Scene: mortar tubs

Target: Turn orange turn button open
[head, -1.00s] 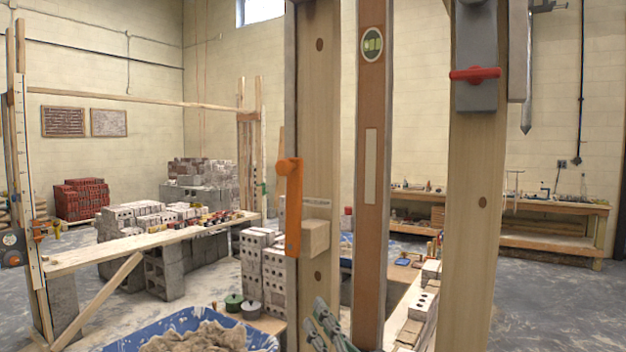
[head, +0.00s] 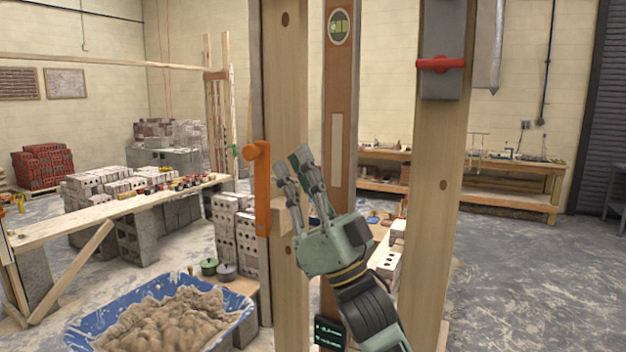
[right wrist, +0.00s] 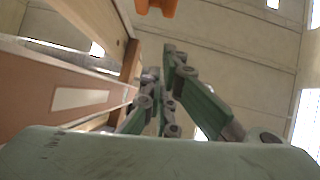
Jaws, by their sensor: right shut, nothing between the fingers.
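The orange turn button (head: 262,190) is a long bar with a round knob at its top end. It stands upright along the left edge of a wooden post (head: 287,70), just left of a small wood block (head: 279,219). In the right wrist view the orange piece (right wrist: 156,6) shows at the top edge. My right gripper (head: 290,165) is raised in front of the post, to the right of the button and apart from it. Its fingers point up and it is empty; it also shows in the right wrist view (right wrist: 172,60). My left gripper is not in view.
A brown spirit level (head: 340,100) stands upright right of the post. A second post (head: 440,170) carries a grey box with a red handle (head: 440,64). A blue mortar tub (head: 90,322) with sand lies low at left. Grey floor is clear at right.

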